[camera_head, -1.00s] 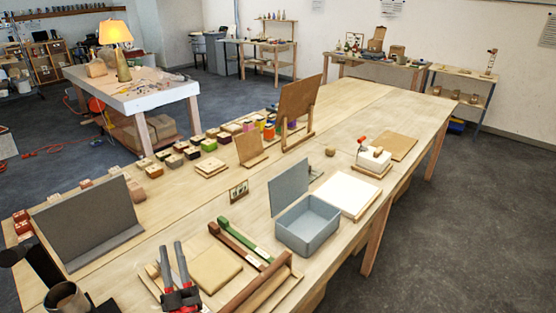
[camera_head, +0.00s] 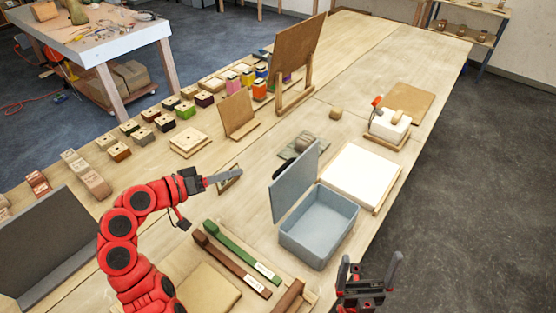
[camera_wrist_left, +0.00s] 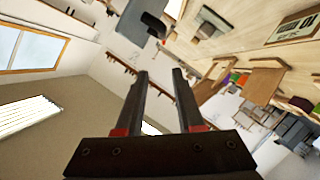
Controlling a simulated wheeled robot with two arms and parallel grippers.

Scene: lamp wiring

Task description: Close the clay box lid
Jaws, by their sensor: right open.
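The clay box (camera_head: 318,228) is an open, empty-looking blue-grey box near the table's right edge. Its lid (camera_head: 293,183) stands up, tilted back, along the box's left side. My left gripper (camera_head: 238,175) is seen edge-on to the left of the lid, pointing right and apart from it. In the left wrist view its two fingers (camera_wrist_left: 160,75) are spread with nothing between them. My right gripper (camera_head: 372,268) is open and empty, in front and to the right of the box, fingers up.
A white board (camera_head: 362,176) lies right behind the box. A grey-green mat with a lump (camera_head: 301,146) lies behind the lid. A green bar (camera_head: 240,250) and a brown bar (camera_head: 235,262) lie front left. A small sign (camera_head: 229,182) stands by my left gripper.

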